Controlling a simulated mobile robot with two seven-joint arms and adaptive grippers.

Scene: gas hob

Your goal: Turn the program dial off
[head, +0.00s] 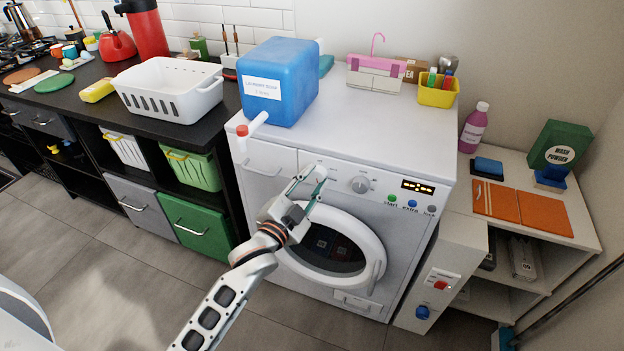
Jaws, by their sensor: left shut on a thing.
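The white washing machine (410,234) stands in the middle, with its control panel along the top of the front. My left gripper (309,184) is at the left part of this panel, shut on the program dial, which its fingers almost wholly hide. The dial's angle cannot be seen. A second round silver knob (361,184) sits free on the panel to the right of the fingers. The small display (418,187) at the panel's right is lit with yellow marks. My right gripper is not in view.
The round door (378,240) is just below my left gripper. A blue soap container (296,90) stands on top, its red-capped spout (243,131) overhanging the front. A low white cabinet (456,232) is at the right. The floor in front is clear.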

